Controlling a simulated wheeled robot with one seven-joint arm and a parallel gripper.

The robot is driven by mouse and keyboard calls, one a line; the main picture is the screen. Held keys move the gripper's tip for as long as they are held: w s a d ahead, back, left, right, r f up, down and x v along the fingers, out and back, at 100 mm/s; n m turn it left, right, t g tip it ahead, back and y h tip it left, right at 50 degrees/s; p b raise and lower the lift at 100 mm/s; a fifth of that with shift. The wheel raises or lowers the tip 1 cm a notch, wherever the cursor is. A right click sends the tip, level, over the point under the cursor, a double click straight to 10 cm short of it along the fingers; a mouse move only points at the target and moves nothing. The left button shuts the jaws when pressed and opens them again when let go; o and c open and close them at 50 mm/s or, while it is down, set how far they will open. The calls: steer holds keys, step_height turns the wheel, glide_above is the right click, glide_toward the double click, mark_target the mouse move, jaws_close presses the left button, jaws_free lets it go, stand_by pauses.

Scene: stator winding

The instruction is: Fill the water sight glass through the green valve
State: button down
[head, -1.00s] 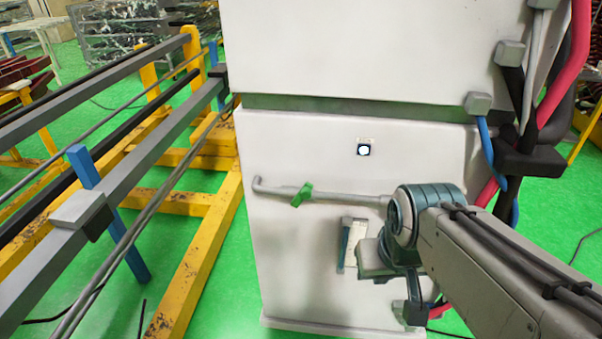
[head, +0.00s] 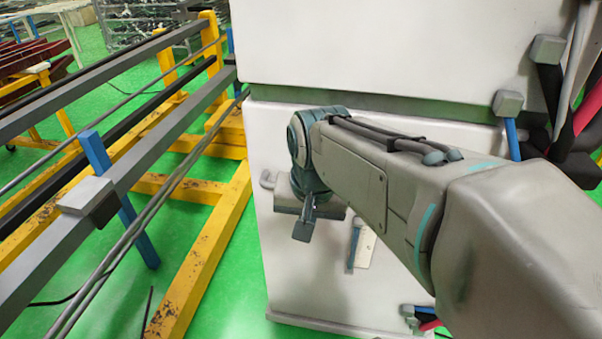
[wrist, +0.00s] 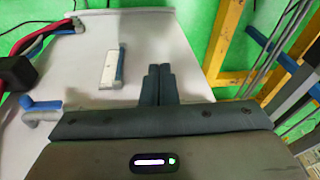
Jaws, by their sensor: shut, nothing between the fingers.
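The sight glass, a short upright pale strip with a blue-grey edge, is on the lower white cabinet face in the head view (head: 364,248). It also shows in the wrist view (wrist: 112,67), left of my fingers. The green valve is hidden behind my arm in the head view, and I do not see it in the wrist view. My gripper (wrist: 159,69) is shut and empty in front of the cabinet.
The white cabinet (head: 290,285) fills the middle. A yellow frame (head: 212,250) with grey rails and a blue post (head: 120,195) stands close on the left. Hoses and cables (head: 580,125) hang at the right. Green floor shows between the frame and cabinet.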

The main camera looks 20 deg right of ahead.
steer(key=w+d+r+m+g+b, duration=0.15)
steer(key=w+d+m, duration=0.35)
steer(key=m, duration=0.5)
steer(key=w+d+r+m+g+b, duration=0.15)
steer(key=w+d+m, duration=0.25)
steer(key=d+m, duration=0.5)
steer(key=w+a+f+p, duration=0.1)
steer(key=a+f+p, duration=0.1)
steer(key=a+f, duration=0.2)
steer(key=shift+w+a+f+m, duration=0.3)
steer(key=shift+w+f+m, duration=0.1)
steer(key=shift+f, duration=1.35)
steer(key=shift+r, duration=0.1)
